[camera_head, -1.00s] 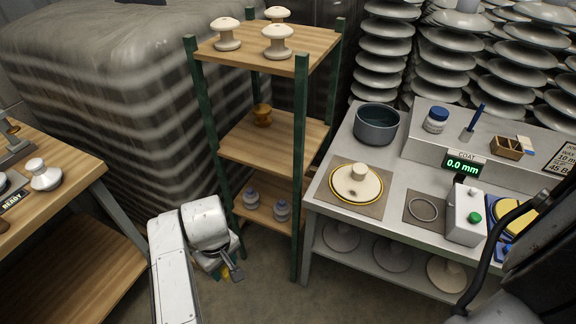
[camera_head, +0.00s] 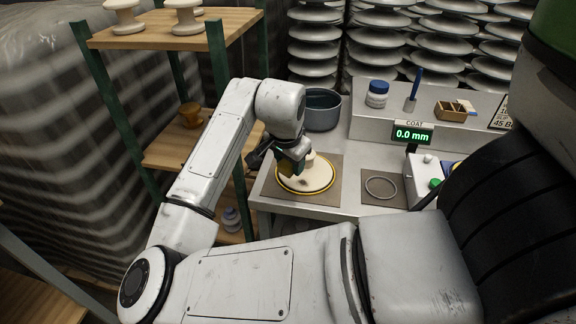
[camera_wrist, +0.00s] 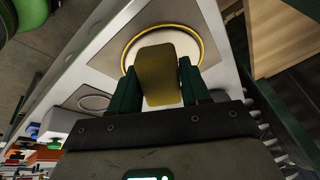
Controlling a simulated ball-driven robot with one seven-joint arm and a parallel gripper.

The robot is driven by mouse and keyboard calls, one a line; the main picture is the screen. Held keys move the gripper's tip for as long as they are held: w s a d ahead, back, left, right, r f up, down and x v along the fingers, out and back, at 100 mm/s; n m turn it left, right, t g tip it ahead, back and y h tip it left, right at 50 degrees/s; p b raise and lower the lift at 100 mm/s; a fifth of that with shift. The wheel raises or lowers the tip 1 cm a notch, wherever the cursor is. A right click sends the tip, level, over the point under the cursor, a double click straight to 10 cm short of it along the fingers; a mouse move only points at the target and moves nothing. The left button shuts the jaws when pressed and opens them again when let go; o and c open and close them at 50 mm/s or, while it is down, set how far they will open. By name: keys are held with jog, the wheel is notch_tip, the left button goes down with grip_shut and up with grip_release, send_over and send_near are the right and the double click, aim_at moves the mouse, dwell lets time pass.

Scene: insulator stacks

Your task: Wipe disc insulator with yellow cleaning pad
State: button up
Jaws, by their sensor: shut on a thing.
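The disc insulator (camera_head: 318,180) is a cream disc with a yellow rim and a raised knob, lying on a brown square mat (camera_head: 330,198) on the grey bench. It also shows in the wrist view (camera_wrist: 205,42), partly hidden by the pad. My gripper (camera_head: 290,166) is at the disc's left side. In the wrist view my gripper (camera_wrist: 155,84) is shut on the yellow cleaning pad (camera_wrist: 160,75), which sticks out beyond the green fingers. The pad overlaps the disc in view. I cannot tell whether it touches it.
A dark pot (camera_head: 322,112) stands behind the disc. To the right are an empty ring (camera_head: 381,187) on its mat and the coat meter (camera_head: 413,134) reading 0.0 mm. A raised ledge holds a blue-lidded jar (camera_head: 377,94) and a wooden box (camera_head: 451,110). A wooden shelf (camera_head: 165,24) stands left.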

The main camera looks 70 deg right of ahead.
aim_at(292, 181)
jog(key=shift+b+x, duration=1.65)
jog(key=shift+x, duration=0.55)
jog(key=shift+d+f+b, duration=0.25)
jog(key=shift+f+b, duration=0.3)
jog(key=shift+f, duration=0.1)
jog(key=shift+b+x, duration=0.45)
jog(key=shift+x, duration=0.6)
